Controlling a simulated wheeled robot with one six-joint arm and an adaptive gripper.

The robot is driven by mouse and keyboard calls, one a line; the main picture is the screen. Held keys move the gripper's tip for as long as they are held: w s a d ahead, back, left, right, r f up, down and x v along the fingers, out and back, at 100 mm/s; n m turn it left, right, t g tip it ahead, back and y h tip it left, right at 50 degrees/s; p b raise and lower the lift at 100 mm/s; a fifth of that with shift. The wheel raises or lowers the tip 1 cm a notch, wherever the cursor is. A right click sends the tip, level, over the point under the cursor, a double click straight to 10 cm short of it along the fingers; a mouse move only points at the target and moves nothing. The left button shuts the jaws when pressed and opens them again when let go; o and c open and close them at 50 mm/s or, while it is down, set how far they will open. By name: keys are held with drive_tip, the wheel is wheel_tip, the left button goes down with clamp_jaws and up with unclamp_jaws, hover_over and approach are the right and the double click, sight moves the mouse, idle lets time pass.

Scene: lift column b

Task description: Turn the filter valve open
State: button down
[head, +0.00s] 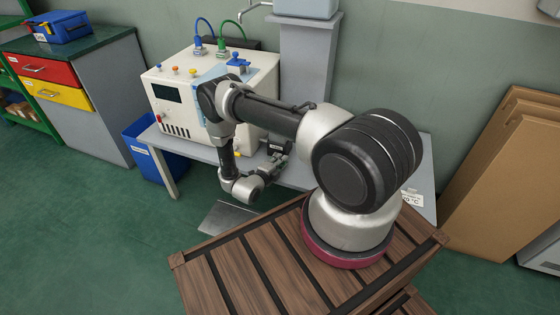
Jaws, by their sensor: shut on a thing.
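My gripper (279,149) is at the right front side of a cream machine (173,118), above the grey bench. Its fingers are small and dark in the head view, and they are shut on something. What they hold is mostly hidden by the fingers and arm; by its place it seems to be the filter valve, but its handle and angle cannot be made out. A blue knob-like fitting (237,61) stands on top of the machine, apart from my gripper. A small yellow part (238,154) shows beside my wrist.
Blue and green hoses (222,40) rise from the machine's top. A grey column (306,62) stands behind the bench (172,148). A blue bin (147,150) is at the bench's left. Brown boards (510,165) lean on the right wall. Slatted wooden crates (240,275) fill the foreground.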

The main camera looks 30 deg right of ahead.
drive_tip(key=shift+f+m, duration=0.2)
drive_tip(key=shift+m, duration=0.1)
idle(0.4)
drive_tip(key=c, duration=1.4)
unclamp_jaws()
drive_tip(key=shift+a, duration=0.1)
drive_tip(key=shift+v, duration=3.95)
drive_tip(key=shift+s+r, duration=0.1)
drive_tip(key=shift+r, duration=0.05)
